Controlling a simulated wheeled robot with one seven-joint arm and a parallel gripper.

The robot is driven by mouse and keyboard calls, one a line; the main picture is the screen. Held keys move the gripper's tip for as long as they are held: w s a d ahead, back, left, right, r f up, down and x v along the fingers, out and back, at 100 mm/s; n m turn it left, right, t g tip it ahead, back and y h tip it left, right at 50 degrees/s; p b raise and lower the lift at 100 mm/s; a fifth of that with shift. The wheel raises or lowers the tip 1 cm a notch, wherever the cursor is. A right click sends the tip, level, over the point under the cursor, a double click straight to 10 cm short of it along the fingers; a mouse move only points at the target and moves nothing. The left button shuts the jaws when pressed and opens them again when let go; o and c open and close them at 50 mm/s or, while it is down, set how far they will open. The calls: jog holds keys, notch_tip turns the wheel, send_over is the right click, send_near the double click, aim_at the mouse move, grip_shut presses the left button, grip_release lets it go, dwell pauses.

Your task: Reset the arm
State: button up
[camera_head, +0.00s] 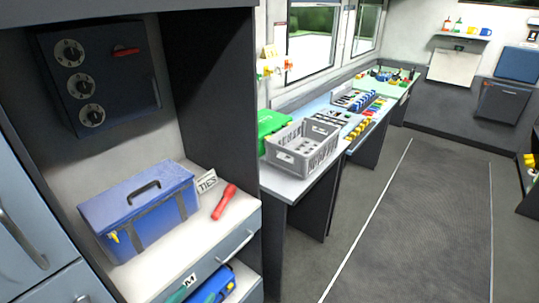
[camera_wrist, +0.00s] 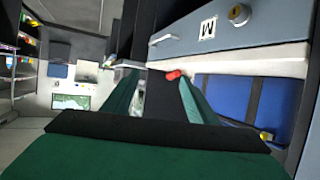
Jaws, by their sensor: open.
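My gripper (camera_wrist: 157,92) shows in the wrist view with its two green fingers spread apart and nothing held between them. In that view it is close to a blue-grey drawer front (camera_wrist: 255,25) marked M and to a large blue object (camera_wrist: 232,95). The wrist view appears turned over. In the camera_head view most of my arm is out of sight. A small teal piece at the bottom edge, by the drawer (camera_head: 225,262), may be part of it.
A blue toolbox (camera_head: 140,208), a TIES card (camera_head: 207,181) and a red cylindrical object (camera_head: 224,202) stand on the cabinet counter. A grey crate (camera_head: 302,146) and a green box (camera_head: 270,124) are on the bench beyond. The aisle floor (camera_head: 420,220) is clear.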

jog(key=s+d+f+n+y, duration=0.25)
jog(key=s+d+f, duration=0.2)
jog(key=f, duration=0.25)
jog(key=s+d+f+n+y, duration=0.2)
jog(key=s+d+f+n, duration=0.1)
jog(key=d+f, duration=0.35)
jog(key=s+d+r+m, duration=0.1)
jog(key=s+d, duration=0.1)
jog(key=s, duration=0.4)
jog(key=s+d+r+m+t+h, duration=0.1)
jog(key=s+d+r, duration=0.1)
jog(key=s, duration=0.4)
jog(key=s+d+r+m+t, duration=0.1)
jog(key=s+d, duration=0.2)
jog(key=s, duration=0.2)
jog(key=shift+s+d+r, duration=0.15)
jog(key=shift+s+d, duration=0.25)
jog(key=c, duration=0.5)
jog(key=shift+d+h, duration=0.1)
jog(key=shift+h, duration=0.15)
jog(key=shift+c, duration=0.2)
